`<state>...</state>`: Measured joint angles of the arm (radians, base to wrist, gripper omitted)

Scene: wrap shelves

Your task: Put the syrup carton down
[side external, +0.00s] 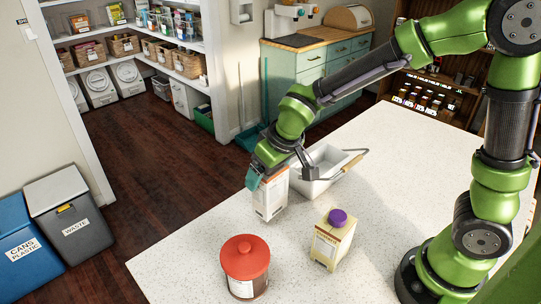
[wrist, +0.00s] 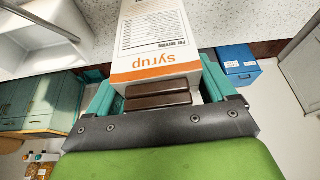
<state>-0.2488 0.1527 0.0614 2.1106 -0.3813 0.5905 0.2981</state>
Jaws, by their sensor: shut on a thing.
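The syrup carton (side external: 270,200) is white with an orange band. It stands out from the front of my gripper over the pale countertop (side external: 200,250) in the side view. My gripper (side external: 262,175), with teal fingers, is shut on the carton near its upper end. In the wrist view, the carton (wrist: 155,45) with its orange "syrup" lettering sits between the teal fingers (wrist: 160,90); the lettering looks upside down. The carton looks about upright. I cannot tell whether its base touches the countertop.
A white tub (side external: 318,178) with a wooden-handled tool is right behind the carton. A red-lidded canister (side external: 246,262) and a cream carton with a purple cap (side external: 333,240) stand nearer the camera. The countertop's left part is clear.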

